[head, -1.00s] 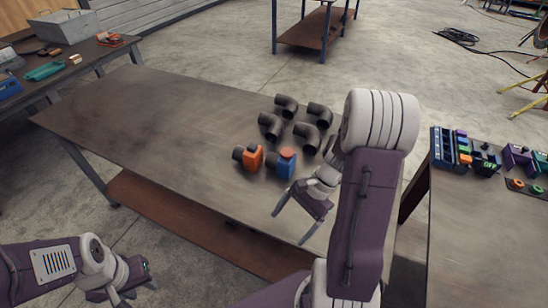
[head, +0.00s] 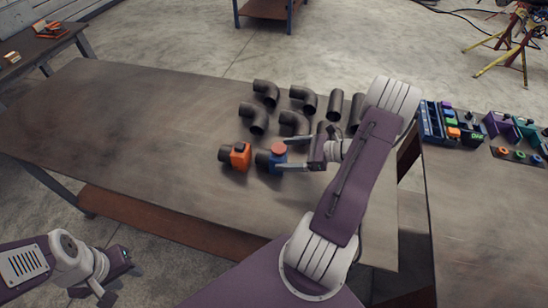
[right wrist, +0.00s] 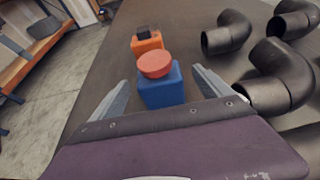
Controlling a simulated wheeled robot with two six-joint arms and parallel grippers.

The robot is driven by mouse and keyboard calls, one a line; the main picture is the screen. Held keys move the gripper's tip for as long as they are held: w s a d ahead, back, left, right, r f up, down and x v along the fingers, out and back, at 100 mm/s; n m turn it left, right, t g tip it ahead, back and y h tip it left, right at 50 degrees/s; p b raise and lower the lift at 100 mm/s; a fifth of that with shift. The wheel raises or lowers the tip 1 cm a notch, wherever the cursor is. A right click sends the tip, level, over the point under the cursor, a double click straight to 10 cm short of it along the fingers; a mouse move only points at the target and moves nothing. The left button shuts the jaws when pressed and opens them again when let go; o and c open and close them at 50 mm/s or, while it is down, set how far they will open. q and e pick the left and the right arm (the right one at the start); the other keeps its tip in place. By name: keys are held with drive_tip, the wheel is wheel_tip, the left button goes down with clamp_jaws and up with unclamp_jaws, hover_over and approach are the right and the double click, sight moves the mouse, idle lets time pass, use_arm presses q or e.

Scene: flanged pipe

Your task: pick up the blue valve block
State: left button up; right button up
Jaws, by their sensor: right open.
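The blue valve block (head: 278,160) with a round red top stands on the table, right of an orange valve block (head: 240,156). In the right wrist view the blue valve block (right wrist: 163,91) is between the spread fingers of my right gripper (right wrist: 160,92), with gaps on both sides. The orange block (right wrist: 148,43) stands just beyond it. In the head view my right gripper (head: 280,154) is open, its fingers reaching left around the block.
Several dark pipe elbows (head: 253,118) and straight pipe pieces (head: 335,106) stand behind the blocks. The left part of the table (head: 120,125) is clear. A second table (head: 480,220) at the right holds racks of coloured parts (head: 468,132).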

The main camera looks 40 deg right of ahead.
sight(274, 155)
drive_tip(key=x, duration=0.4)
drive_tip(key=shift+a+p, duration=0.25)
drive_tip(key=shift+p, duration=0.05)
drive_tip(key=shift+w+f, duration=0.25)
drive_tip(key=shift+w, duration=0.05)
drive_tip(key=shift+a, duration=0.1)
drive_tip(key=c, duration=1.8)
drive_tip(key=shift+r, duration=0.1)
clamp_jaws()
drive_tip(key=shift+r, duration=0.1)
wheel_tip(274, 155, up, 10)
drive_tip(key=shift+f+p, duration=0.1)
drive_tip(key=shift+p, duration=0.2)
